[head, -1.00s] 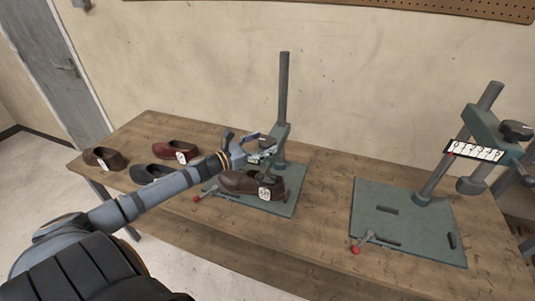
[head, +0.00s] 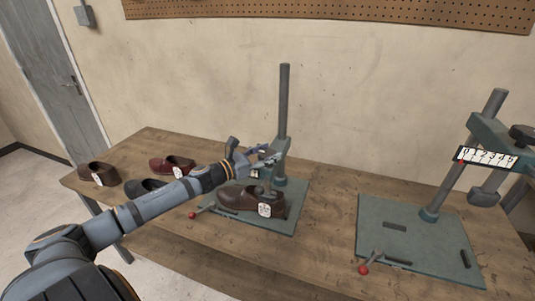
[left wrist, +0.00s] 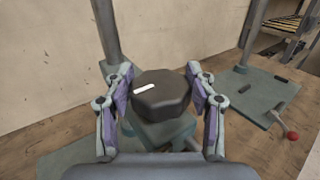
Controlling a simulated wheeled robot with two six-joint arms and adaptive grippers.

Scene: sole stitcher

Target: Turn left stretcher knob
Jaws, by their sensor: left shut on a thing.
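The left stretcher stands on the table, with a grey upright post (head: 284,105) and a green base plate (head: 291,222). Its black knob (left wrist: 165,102) has a white mark on its top, left of centre in the left wrist view. My left gripper (head: 262,160) is at the stretcher's head, and in the left wrist view its fingers (left wrist: 162,95) are shut on the knob from both sides. In the head view the gripper hides most of the knob. A brown shoe (head: 238,197) with a white tag is on the stretcher below the gripper. My right gripper is not in view.
The right stretcher, with a green plate (head: 375,240), a black knob (head: 523,134) and a numbered strip (head: 487,158), stands to the right. Red-tipped levers (head: 364,269) lie at the plates' front. Several shoes, including a red one (head: 168,164), sit at the left. Bare table lies between the plates.

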